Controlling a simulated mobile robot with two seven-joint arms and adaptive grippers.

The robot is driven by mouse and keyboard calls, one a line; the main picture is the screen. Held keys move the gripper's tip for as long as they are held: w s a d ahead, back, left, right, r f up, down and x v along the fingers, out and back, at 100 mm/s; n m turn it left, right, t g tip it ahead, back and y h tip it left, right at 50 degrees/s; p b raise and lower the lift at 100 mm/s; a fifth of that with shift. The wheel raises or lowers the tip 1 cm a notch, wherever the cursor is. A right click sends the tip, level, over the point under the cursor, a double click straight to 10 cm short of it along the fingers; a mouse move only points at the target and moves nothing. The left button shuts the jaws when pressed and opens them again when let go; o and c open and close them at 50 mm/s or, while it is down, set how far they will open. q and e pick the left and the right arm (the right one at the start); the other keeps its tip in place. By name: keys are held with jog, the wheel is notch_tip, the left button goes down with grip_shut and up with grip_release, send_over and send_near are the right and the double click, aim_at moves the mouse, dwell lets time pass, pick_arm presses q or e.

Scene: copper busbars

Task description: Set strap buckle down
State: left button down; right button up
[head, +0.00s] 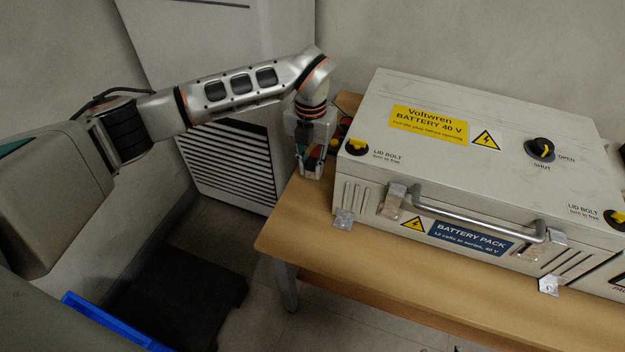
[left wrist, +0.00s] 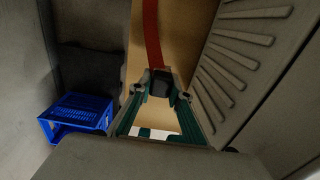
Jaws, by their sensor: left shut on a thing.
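My left gripper (head: 312,168) points down at the left end of the wooden table, close beside the left side of the battery pack (head: 365,165). In the left wrist view its fingers (left wrist: 158,90) are shut on a dark strap buckle (left wrist: 160,83). A red strap (left wrist: 152,35) runs from the buckle up to the top edge of that view, over the wood. The buckle is hard to make out in the head view, and whether it touches the table cannot be told. My right gripper is not in view.
The pack has a front bar handle (head: 480,215) and yellow-and-black knobs on its lid. The table (head: 330,230) is bare in front of the pack. A blue crate (left wrist: 75,118) stands on the floor at left. A slatted grille (head: 235,165) is behind the table's left end.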

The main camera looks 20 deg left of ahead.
aim_at(311, 190)
pick_arm(q)
notch_tip(311, 190, down, 6)
jog(key=shift+s+r+b, duration=0.1)
jog(key=shift+b, duration=0.7)
jog(key=shift+r, duration=0.2)
jog(key=shift+f, duration=0.1)
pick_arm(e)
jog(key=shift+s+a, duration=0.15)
pick_arm(q)
jog(key=shift+f, duration=0.1)
jog(key=c, duration=1.9)
grip_release()
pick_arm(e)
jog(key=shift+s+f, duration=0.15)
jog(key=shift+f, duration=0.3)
